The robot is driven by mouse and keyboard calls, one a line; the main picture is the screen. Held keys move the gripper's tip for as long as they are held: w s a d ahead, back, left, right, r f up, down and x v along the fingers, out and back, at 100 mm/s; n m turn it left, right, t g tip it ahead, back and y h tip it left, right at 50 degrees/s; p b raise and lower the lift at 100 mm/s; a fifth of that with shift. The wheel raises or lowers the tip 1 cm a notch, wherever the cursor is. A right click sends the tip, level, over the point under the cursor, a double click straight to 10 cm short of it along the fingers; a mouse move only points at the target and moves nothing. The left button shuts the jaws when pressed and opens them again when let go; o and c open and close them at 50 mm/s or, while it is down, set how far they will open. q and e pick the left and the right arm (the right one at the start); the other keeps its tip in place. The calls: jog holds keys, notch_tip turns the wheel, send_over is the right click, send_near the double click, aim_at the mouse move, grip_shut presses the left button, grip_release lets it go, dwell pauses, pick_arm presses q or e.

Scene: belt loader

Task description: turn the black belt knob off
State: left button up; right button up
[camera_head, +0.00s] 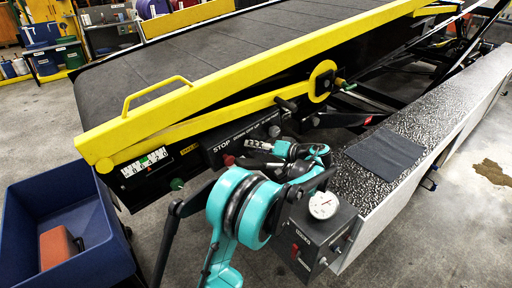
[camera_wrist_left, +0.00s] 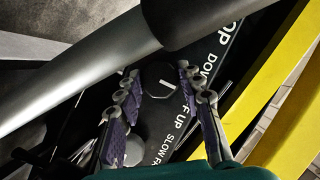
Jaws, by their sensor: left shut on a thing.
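The control panel (camera_head: 220,150) with white lettering sits on the side of the belt loader, and it also shows in the left wrist view (camera_wrist_left: 208,92). My left gripper (camera_head: 260,152) is at this panel. In the left wrist view its two fingers (camera_wrist_left: 160,88) stand on either side of a round black knob (camera_wrist_left: 157,78) and are shut on it. The lettering beside it reads partly "UP" and "SLOW". A small light mark shows on the knob's face, but its setting is hard to read. My right gripper is in neither view.
A yellow rail (camera_head: 240,72) runs above the panel beside the dark belt (camera_head: 200,50). A red button (camera_head: 228,160) sits near "STOP". A grey box with a dial (camera_head: 323,205) stands at the lower right. A blue bin (camera_head: 65,185) is on the left.

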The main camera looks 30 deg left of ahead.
pick_arm(q)
jog(key=o, duration=1.1)
jog(key=shift+o, duration=0.2)
jog(key=v, duration=1.2)
